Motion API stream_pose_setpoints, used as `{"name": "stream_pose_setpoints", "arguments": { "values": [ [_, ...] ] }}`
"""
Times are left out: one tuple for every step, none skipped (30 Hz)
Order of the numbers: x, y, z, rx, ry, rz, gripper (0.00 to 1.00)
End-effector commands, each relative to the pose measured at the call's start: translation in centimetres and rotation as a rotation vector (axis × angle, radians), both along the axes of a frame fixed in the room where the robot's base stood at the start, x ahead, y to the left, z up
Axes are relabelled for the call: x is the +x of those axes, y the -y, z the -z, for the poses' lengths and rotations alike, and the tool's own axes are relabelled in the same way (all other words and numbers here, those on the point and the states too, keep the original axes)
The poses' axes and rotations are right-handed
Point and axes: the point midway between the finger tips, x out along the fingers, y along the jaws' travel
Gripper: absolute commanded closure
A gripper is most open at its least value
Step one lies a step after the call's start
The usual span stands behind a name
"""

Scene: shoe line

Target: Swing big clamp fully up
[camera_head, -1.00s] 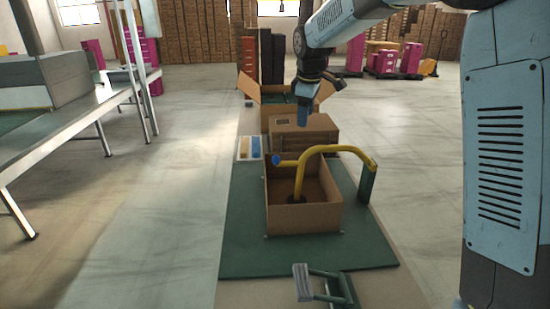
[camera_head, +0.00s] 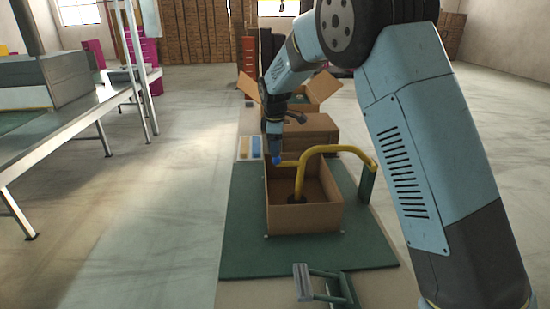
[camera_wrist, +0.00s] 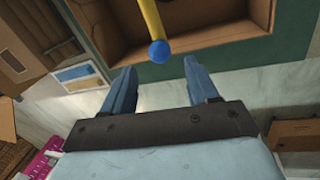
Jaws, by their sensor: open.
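The big clamp is a yellow bent bar (camera_head: 330,149) pivoted on a dark green post (camera_head: 367,184). Its arm reaches left over an open cardboard box (camera_head: 304,219), with a leg going down to a dark pad in the box. A blue knob (camera_head: 278,160) ends the arm at the left; it also shows in the wrist view (camera_wrist: 159,51). My gripper (camera_wrist: 159,66) is open, its blue fingers on either side of the knob's line. The knob appears just beyond the fingertips, not held. In the head view my gripper (camera_head: 275,148) points down right at the knob; contact is unclear.
A smaller grey-green clamp (camera_head: 325,286) sits at the front of the green mat (camera_head: 245,250). A metal table (camera_head: 60,125) stands left.

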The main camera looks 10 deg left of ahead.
Motion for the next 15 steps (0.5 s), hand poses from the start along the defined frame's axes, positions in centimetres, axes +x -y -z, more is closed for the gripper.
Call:
{"name": "stream_pose_setpoints", "arguments": {
  "values": [
    [0.2, 0.0, 1.0, -0.003, -0.003, 0.001, 0.41],
    [0.3, 0.0, 1.5, -0.002, -0.003, 0.001, 0.41],
    [0.4, 0.0, 2.1, -0.002, -0.002, 0.001, 0.41],
    [0.5, 0.0, 2.6, -0.002, -0.002, 0.0, 0.41],
    [0.6, 0.0, 3.0, -0.002, -0.003, 0.0, 0.41],
    [0.7, 0.0, 3.6, -0.002, -0.002, 0.0, 0.41],
    [0.8, 0.0, 3.9, -0.002, -0.002, 0.001, 0.41],
    [0.9, 0.0, 4.2, -0.001, -0.002, 0.001, 0.41],
    [1.0, -0.1, 4.7, -0.001, -0.002, 0.001, 0.41],
    [1.0, 0.0, 4.9, -0.001, -0.002, 0.001, 0.41],
    [1.1, 0.0, 5.2, -0.001, -0.002, 0.001, 0.41],
    [1.2, 0.0, 5.4, -0.001, -0.001, 0.001, 0.41],
    [1.2, 0.0, 5.6, -0.001, -0.001, 0.0, 0.41],
    [1.2, 0.0, 5.7, -0.001, -0.001, 0.0, 0.41],
    [1.3, 0.0, 5.8, -0.001, 0.0, 0.0, 0.41]
  ]
}}
